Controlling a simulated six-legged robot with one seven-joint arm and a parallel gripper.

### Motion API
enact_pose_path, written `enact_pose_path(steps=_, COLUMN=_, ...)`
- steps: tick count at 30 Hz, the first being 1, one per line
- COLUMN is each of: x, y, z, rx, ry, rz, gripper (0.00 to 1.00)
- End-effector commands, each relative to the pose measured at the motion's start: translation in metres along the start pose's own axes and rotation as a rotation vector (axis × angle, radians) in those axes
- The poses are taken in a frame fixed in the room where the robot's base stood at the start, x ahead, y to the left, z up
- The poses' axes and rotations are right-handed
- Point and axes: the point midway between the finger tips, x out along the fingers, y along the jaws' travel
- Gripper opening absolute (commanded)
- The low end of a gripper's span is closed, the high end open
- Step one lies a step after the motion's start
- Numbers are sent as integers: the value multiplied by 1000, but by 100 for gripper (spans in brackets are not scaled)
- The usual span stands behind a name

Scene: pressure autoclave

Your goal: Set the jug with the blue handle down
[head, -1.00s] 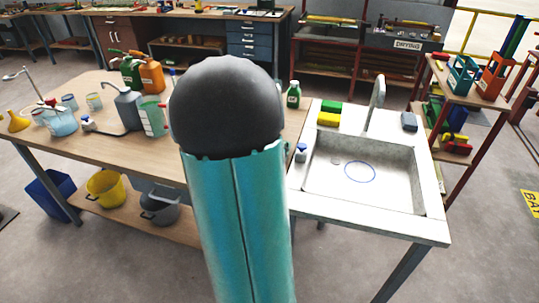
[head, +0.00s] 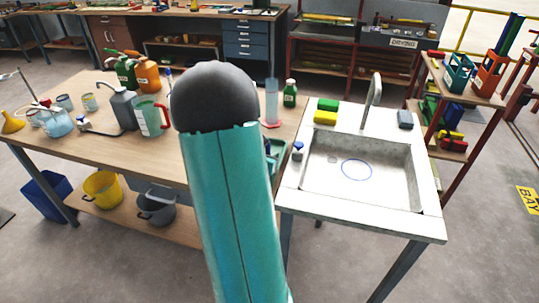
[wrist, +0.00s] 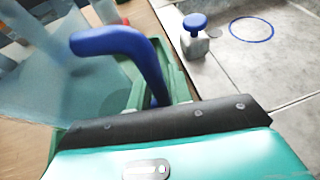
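The jug with the blue handle shows in the wrist view as a large, clear, bluish body (wrist: 60,95) at the left. Its blue handle (wrist: 135,42) curves over and runs down behind the dark front edge of my gripper. My gripper's teal housing (wrist: 170,150) fills the bottom of that view. The fingers are hidden, so I cannot see their grip on the handle. Green rim-like parts (wrist: 182,88) show close around the handle's lower end. In the head view the jug and my gripper are hidden behind my arm. I cannot tell whether the jug's base touches anything.
The wooden bench (head: 80,130) carries a jug with a red handle (head: 149,117), grey bottle (head: 123,106), clear cylinder (head: 272,103) and green bottle (head: 290,93). A green object (head: 277,152) shows beside my arm. A sink (head: 355,185) stands right, with a blue-topped item (head: 297,151) at its edge.

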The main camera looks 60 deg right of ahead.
Motion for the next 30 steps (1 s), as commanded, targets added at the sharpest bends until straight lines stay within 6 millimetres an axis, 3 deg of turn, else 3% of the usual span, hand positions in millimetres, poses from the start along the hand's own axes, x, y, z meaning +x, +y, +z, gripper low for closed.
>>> enact_pose_path(steps=2, x=0, y=0, z=0, rx=1, ry=0, rz=0, gripper=35)
enact_pose_path(steps=14, x=-5, y=1, z=4, rx=1, ry=0, rz=2, gripper=35)
enact_pose_path(steps=30, x=-107, y=1, z=4, rx=2, ry=-1, rz=3, gripper=35)
